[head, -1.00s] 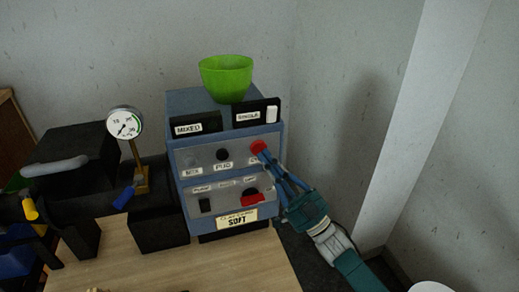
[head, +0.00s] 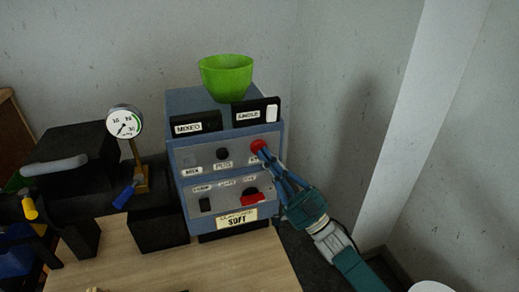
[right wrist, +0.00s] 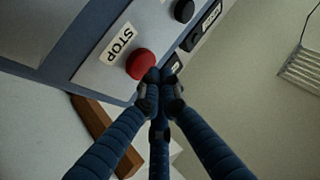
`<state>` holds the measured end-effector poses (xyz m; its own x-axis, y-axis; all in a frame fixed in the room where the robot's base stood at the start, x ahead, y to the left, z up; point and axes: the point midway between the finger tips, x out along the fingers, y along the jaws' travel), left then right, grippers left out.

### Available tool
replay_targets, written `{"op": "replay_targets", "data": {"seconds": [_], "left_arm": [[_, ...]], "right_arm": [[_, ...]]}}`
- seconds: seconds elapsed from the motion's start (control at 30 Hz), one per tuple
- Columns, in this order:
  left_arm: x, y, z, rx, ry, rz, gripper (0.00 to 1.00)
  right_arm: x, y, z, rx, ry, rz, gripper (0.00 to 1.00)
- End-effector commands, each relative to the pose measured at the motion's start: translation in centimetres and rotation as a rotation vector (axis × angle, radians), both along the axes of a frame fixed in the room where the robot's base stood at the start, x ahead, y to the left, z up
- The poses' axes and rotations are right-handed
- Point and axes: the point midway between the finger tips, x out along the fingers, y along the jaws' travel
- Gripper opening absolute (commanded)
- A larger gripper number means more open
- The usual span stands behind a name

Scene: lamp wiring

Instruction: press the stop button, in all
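The red stop button (head: 258,144) sits at the upper right of the front of a blue-grey control box (head: 182,160). In the right wrist view the red button (right wrist: 141,63) is beside a "STOP" label (right wrist: 117,44). My right gripper (head: 263,154) reaches in from the lower right, with its fingertips at the button's lower edge. In the right wrist view the fingers of my right gripper (right wrist: 160,77) are drawn together with nothing between them, and their tips overlap the button's edge. I cannot tell whether they touch it. My left gripper is not in view.
A green bowl (head: 226,77) stands on the box. A pressure gauge (head: 124,122) and black equipment (head: 75,155) stand to the left.

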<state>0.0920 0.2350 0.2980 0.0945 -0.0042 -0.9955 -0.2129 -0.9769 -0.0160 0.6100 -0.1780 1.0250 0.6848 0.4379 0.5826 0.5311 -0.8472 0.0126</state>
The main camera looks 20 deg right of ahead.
Motion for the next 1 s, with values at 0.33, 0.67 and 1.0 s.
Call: {"op": "replay_targets", "data": {"seconds": [0.33, 0.67, 1.0], "left_arm": [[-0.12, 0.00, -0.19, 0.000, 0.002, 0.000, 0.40], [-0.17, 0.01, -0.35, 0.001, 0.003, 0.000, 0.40], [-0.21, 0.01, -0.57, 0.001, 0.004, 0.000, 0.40]], "right_arm": [[0.35, 0.01, 0.01, 0.000, 0.000, 0.000, 0.00], [0.59, 0.02, 0.00, 0.001, -0.001, 0.000, 0.00], [1.00, 0.04, -0.05, 0.000, 0.000, 0.000, 0.00]]}}
